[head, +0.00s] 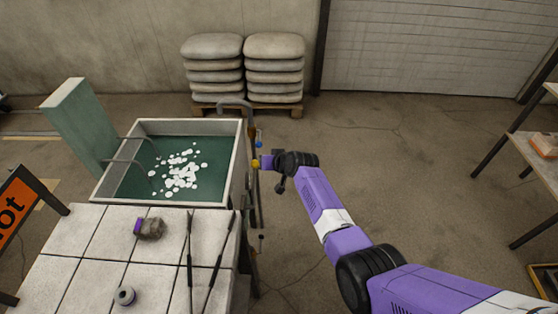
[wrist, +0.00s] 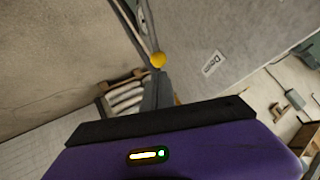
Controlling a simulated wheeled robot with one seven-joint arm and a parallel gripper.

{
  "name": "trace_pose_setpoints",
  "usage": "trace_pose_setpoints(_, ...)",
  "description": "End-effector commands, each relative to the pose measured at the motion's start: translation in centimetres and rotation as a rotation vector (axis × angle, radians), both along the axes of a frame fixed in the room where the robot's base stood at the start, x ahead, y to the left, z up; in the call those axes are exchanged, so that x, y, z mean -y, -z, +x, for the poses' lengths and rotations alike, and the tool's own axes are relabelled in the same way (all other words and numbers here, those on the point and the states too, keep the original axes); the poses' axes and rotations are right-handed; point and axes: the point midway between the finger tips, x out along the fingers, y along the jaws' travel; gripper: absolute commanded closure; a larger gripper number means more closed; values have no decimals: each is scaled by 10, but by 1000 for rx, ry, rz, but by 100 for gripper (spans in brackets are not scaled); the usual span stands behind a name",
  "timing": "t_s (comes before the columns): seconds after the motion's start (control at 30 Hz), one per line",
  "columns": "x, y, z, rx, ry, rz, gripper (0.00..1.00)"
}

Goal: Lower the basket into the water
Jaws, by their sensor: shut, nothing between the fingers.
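The open tank (head: 245,150) has pale walls and holds dark green water (head: 135,180). Several white discs (head: 182,172) lie in a cluster at its surface. I cannot make out a basket for certain in either view. A yellow knob (head: 256,164) stands just outside the tank's right wall, and it also shows in the wrist view (wrist: 157,60). My gripper (head: 266,162) is shut and empty close beside the knob. In the wrist view its grey fingers (wrist: 157,90) end just short of or at the knob; contact cannot be told.
A tiled counter (head: 75,225) in front of the tank bears a grey lump with a purple part (head: 150,228), a small ring (head: 124,296) and two dark rods (head: 217,262). Stacked sacks (head: 212,62) stand behind. Floor to the right is clear up to shelves (head: 540,150).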

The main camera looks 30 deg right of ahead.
Motion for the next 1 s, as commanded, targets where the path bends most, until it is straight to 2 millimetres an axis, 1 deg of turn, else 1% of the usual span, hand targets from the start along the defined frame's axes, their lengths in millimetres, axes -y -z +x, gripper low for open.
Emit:
trace_pose_setpoints(0.4, 3, -38, -43, -2, 0, 1, 100)
trace_pose_setpoints(0.6, 4, -54, -59, -1, 0, 3, 100)
trace_pose_setpoints(0.8, 4, -62, -67, -1, -1, 2, 100)
trace_pose_setpoints(1.0, 4, -62, -68, -2, 0, 3, 100)
